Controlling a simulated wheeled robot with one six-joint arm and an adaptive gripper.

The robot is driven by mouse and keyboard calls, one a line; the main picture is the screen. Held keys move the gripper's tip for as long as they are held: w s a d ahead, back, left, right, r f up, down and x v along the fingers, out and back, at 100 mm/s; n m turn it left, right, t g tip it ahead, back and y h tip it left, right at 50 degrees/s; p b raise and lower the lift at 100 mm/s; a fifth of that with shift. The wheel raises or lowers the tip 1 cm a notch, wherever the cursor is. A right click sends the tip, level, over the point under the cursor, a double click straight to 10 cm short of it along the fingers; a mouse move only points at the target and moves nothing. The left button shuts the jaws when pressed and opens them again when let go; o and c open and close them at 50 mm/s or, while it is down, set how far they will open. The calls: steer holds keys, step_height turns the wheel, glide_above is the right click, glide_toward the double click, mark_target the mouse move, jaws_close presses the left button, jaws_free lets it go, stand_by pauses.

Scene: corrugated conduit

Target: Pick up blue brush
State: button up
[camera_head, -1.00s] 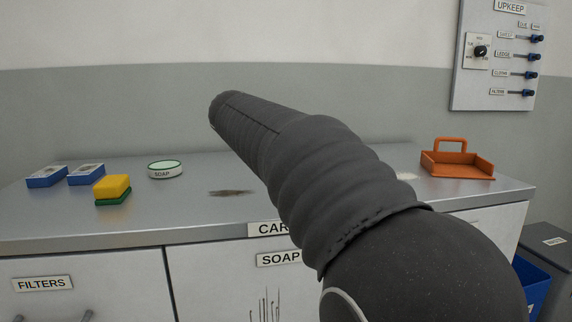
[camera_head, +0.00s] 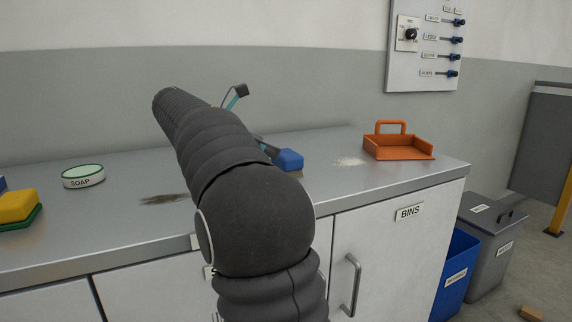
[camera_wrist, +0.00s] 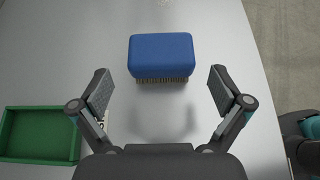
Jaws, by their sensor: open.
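The blue brush (camera_head: 289,158) lies on the grey counter, right of my arm in the head view, partly hidden by the arm and gripper. In the wrist view the blue brush (camera_wrist: 160,52) is a rounded blue block with dark bristles along its near edge. My gripper (camera_wrist: 160,92) is open and empty. Its two fingertips are spread wider than the brush, and the brush lies ahead of the gap between them. In the head view my gripper (camera_head: 254,120) shows only in part behind the arm.
A green tray (camera_wrist: 77,137) lies left of my gripper in the wrist view. The orange dustpan (camera_head: 398,153) stands right of the brush, past pale dust (camera_head: 349,162). A soap tin (camera_head: 83,177) and a yellow-green sponge (camera_head: 18,207) are at left. The counter's right edge is near.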

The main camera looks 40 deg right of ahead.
mark_target(282, 153)
steer(key=shift+b+x, duration=0.35)
steer(key=shift+x, duration=2.75)
steer(key=shift+r, duration=0.1)
steer(key=c, duration=1)
